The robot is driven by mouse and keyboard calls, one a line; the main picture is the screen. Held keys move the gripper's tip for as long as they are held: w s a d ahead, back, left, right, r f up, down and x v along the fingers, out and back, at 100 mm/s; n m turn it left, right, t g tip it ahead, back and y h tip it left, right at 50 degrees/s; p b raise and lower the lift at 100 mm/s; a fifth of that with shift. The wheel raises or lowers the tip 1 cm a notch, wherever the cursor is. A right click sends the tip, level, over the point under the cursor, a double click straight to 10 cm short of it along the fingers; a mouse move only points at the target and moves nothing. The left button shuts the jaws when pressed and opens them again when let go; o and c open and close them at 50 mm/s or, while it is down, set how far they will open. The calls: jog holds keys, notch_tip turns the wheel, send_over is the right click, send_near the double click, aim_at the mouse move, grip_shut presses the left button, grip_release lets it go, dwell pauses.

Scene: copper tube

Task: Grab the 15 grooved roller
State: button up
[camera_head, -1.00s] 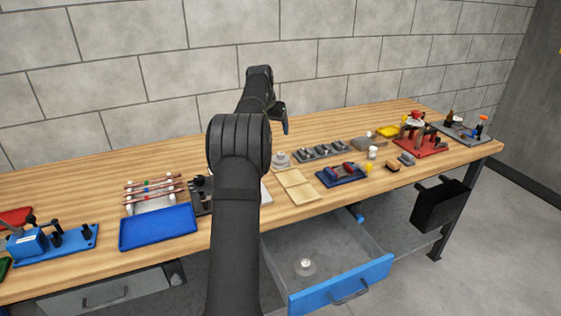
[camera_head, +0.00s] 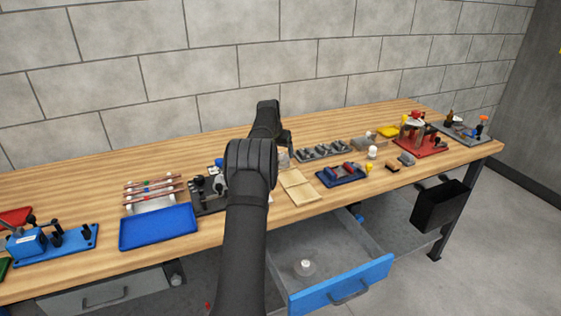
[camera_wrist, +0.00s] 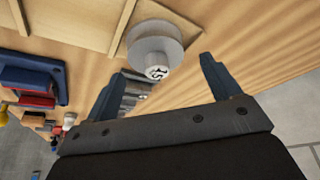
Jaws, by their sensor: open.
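The grooved roller (camera_wrist: 156,45) is a grey disc-shaped piece with a white hub marked "15". In the wrist view it lies just ahead of my gripper (camera_wrist: 160,68), roughly between the lines of the two fingers. The blue-grey fingers are apart with nothing held. In the head view my gripper (camera_head: 288,143) is low over the bench, and the roller (camera_head: 283,160) is mostly hidden behind my arm. I cannot tell the exact height gap.
Flat wooden pads (camera_head: 298,186) lie in front of the roller. A dark rack (camera_head: 322,149) of grey parts stands to its right, with a blue tray (camera_head: 341,175) nearer. A black fixture (camera_head: 209,192) stands left. Below, an open drawer (camera_head: 340,287) holds a similar round piece (camera_head: 304,267).

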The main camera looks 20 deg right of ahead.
aim_at(280, 154)
jog(key=x, duration=0.4)
jog(key=shift+s+d, duration=0.1)
jog(key=shift+s, duration=0.1)
jog(key=shift+r, duration=0.1)
jog(key=shift+c, duration=0.4)
jog(key=c, duration=1.1)
jog(key=shift+c, duration=0.2)
jog(key=shift+r, duration=0.15)
